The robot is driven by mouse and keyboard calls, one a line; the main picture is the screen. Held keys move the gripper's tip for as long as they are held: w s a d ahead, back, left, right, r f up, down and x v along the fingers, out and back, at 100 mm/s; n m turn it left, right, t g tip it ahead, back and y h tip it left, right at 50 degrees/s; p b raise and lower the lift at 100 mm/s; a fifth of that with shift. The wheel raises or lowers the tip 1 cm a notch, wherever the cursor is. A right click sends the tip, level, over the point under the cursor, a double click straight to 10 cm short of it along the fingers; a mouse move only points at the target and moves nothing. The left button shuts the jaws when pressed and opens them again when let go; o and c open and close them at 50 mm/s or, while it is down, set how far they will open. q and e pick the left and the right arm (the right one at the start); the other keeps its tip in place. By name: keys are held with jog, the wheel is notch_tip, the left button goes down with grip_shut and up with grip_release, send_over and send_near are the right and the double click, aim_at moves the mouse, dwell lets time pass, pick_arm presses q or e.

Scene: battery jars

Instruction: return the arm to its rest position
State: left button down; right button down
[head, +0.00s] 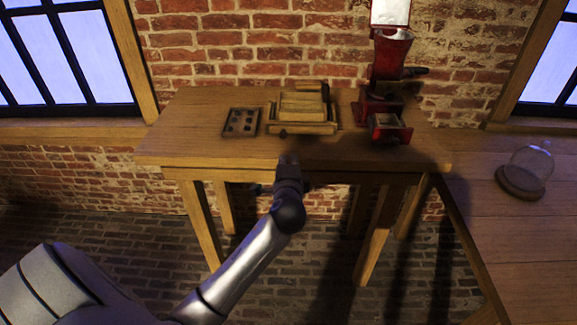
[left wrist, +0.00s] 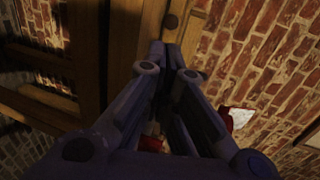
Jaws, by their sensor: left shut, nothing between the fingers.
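My left arm reaches up from the lower left of the head view. Its dark left gripper (head: 288,161) is in front of the wooden table's front edge, below the wooden box in the picture. In the left wrist view the two fingers of this gripper (left wrist: 166,48) come together at their tips, with nothing held. Wood and brick show beyond them. My right gripper is not in view.
The wooden table (head: 190,150) bears a dark tray with holes (head: 241,122), a wooden box (head: 302,128) and a red grinder (head: 385,75) with its drawer out. A glass dome (head: 530,165) stands on another table at right. Brick walls and windows surround them.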

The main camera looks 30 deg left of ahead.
pick_arm(q)
jog(key=s+d+f+n+g+h, duration=0.15)
jog(key=s+f, duration=0.25)
jog(key=f, duration=0.8)
jog(key=s+d+f+g+h, duration=0.2)
jog(key=s+d+f, duration=0.15)
jog(key=f, duration=0.85)
jog(key=s+d+f+g+h, duration=0.2)
jog(key=s+f, duration=0.3)
jog(key=f, duration=0.7)
jog(key=s+d+f+n+g+h, duration=0.2)
jog(key=s+d+f+n+g, duration=0.1)
jog(key=s+f, duration=1)
jog(key=s+f+n+g, duration=0.1)
jog(key=s+f, duration=0.3)
jog(key=s, duration=0.8)
jog(key=s+d+f+n+g, duration=0.1)
jog(key=s+f+n+g, duration=0.1)
jog(key=s, duration=1)
jog(key=shift+s+d+f+n+h, duration=0.15)
jog(key=shift+d+f+n+h, duration=0.2)
jog(key=shift+f+n, duration=0.45)
